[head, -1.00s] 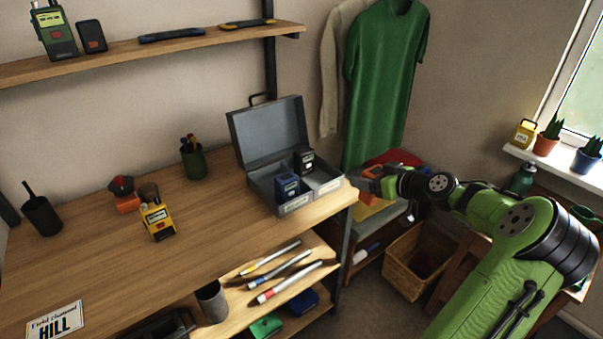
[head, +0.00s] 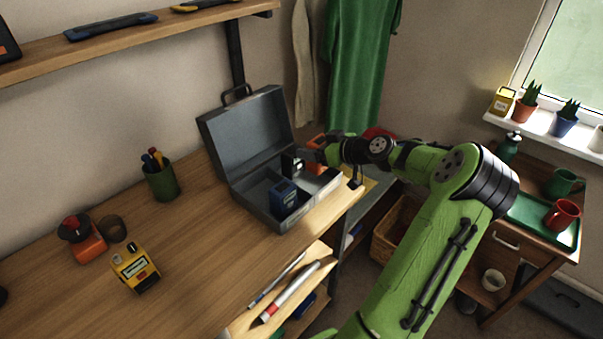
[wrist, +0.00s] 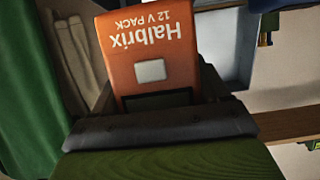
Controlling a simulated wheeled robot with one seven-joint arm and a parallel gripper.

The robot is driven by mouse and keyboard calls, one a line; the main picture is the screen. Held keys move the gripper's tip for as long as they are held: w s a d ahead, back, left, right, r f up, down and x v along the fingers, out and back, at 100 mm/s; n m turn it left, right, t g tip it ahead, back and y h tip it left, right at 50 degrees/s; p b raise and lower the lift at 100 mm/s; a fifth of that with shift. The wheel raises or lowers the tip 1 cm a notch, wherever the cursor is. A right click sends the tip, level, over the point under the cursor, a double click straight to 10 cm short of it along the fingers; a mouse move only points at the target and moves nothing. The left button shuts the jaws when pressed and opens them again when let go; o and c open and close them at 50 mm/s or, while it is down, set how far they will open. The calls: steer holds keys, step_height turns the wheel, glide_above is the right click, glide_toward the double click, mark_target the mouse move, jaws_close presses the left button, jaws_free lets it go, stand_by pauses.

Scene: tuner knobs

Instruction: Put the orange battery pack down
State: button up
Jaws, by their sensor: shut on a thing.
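My gripper (head: 310,156) is shut on the orange battery pack (head: 317,141), which is mostly hidden behind the fingers in the head view. In the wrist view the orange pack (wrist: 148,55) fills the upper middle, its "Halbrix 12 V PACK" print upside down, with the dark gripper (wrist: 165,125) below it. In the head view the gripper is at the right side of the open grey metal case (head: 246,203). A blue pack (head: 283,196) and a dark pack (head: 292,164) stand in the case. I cannot tell whether the orange pack touches anything.
The wooden bench (head: 190,240) has free room left of the case. The case's raised lid (head: 245,135) stands at the back. Clothes hang behind.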

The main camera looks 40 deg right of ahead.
step_height(320, 180, down, 8)
steer(key=shift+r+b, duration=0.1)
steer(key=shift+b, duration=0.6)
steer(key=o, duration=1.3)
steer(key=shift+s+d+r, duration=0.1)
steer(key=shift+s+r, duration=0.05)
steer(key=shift+s, duration=0.15)
steer(key=p+v, duration=0.1)
steer(key=v, duration=1)
steer(key=shift+s+p, duration=0.2)
steer(key=shift+p, duration=0.15)
